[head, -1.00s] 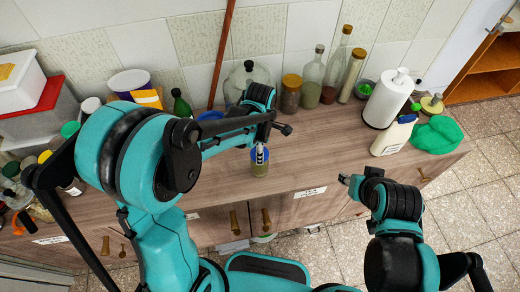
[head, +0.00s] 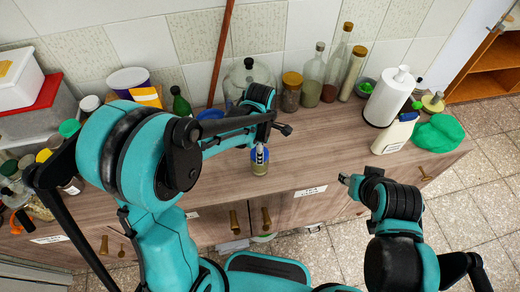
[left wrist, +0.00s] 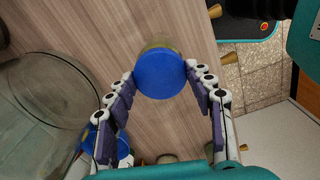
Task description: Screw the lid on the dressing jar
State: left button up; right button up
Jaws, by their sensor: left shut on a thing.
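The dressing jar (head: 260,170) is a small clear jar with olive-coloured contents, standing upright near the front edge of the counter. The round blue lid (left wrist: 160,74) is over the jar's mouth, with a little of the jar (left wrist: 158,43) showing behind it in the left wrist view. My left gripper (head: 260,154) comes down from above, and in the left wrist view its fingers (left wrist: 160,80) are shut on the lid from both sides. Whether the lid is fully seated is hidden. My right gripper (head: 345,180) is in front of the counter, away from the jar; its fingers are too small to read.
A large glass jar (left wrist: 40,100) stands close to my left gripper. Spice jars and bottles (head: 311,75) line the wall. A paper towel roll (head: 388,98), a white bottle (head: 394,134) and a green cloth (head: 438,134) are at the right. The counter right of the jar is clear.

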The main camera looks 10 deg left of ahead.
pick_arm(q)
jog(key=m, duration=0.4)
jog(key=shift+m, duration=0.3)
jog(key=o, duration=0.8)
jog(key=shift+o, duration=0.2)
jog(key=o, duration=0.6)
jog(key=shift+c, duration=0.2)
jog(key=shift+r+p, duration=2.05)
jog(key=shift+r, duration=1)
